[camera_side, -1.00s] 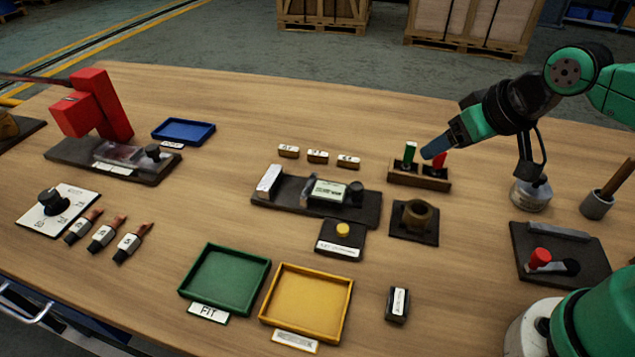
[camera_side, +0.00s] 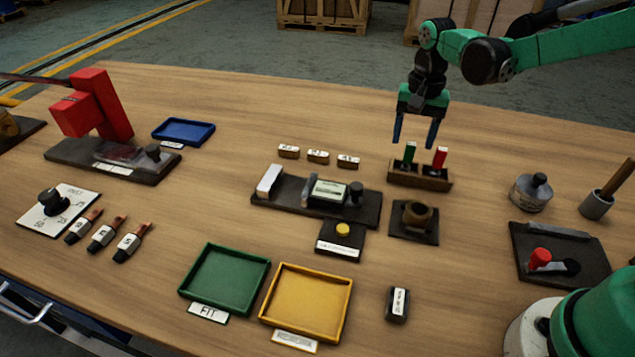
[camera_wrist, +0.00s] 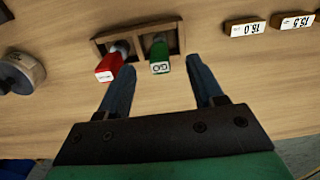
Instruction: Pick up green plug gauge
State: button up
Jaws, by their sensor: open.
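The green plug gauge (camera_side: 410,152) stands upright in the left compartment of a small wooden holder (camera_side: 419,179) in the side view. The red plug gauge (camera_side: 440,158) stands in the compartment to its right. My gripper (camera_side: 414,143) is open and points down, just above and behind the two gauges. The red gauge (camera_wrist: 109,66) lies by the left fingertip. Neither gauge is held.
A ring-shaped part (camera_side: 417,214) sits on a dark plate in front of the holder. Several small labelled blocks (camera_side: 318,156) lie left of it. A green tray (camera_side: 224,280) and a yellow tray (camera_side: 306,302) are at the front. Bare table lies behind the holder.

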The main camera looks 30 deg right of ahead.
aim_at(412, 144)
jog(key=shift+f, duration=2.05)
grip_shut()
